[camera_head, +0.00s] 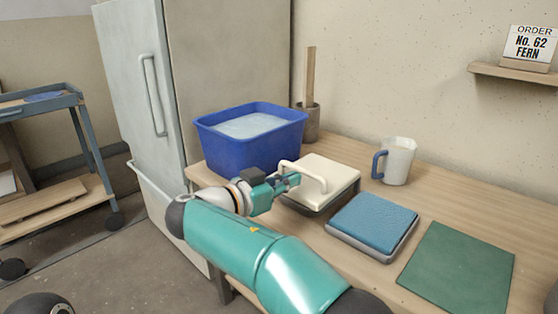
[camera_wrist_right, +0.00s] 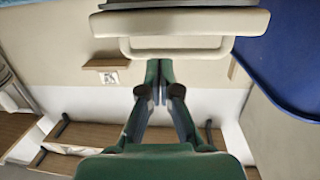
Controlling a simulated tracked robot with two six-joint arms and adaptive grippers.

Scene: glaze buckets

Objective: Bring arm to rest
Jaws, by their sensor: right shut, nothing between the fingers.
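My right gripper (camera_head: 290,182) is shut and empty, close to the front of a cream lid (camera_head: 328,172) with a raised loop handle (camera_head: 309,171). The lid sits on a grey container on the table. In the right wrist view the closed fingertips (camera_wrist_right: 159,72) point at the handle (camera_wrist_right: 170,53), just short of it or beside it; contact cannot be told. The lid (camera_wrist_right: 180,22) fills the top of that view. My right arm crosses the lower middle of the head view. My left gripper does not show.
A blue tub (camera_head: 223,140) with pale liquid stands behind the gripper. A blue-topped grey container (camera_head: 371,222), a green mat (camera_head: 458,268), a white jug (camera_head: 399,160) and a pot with sticks (camera_head: 308,122) are on the table (camera_head: 446,195). A fridge (camera_head: 138,78) stands left.

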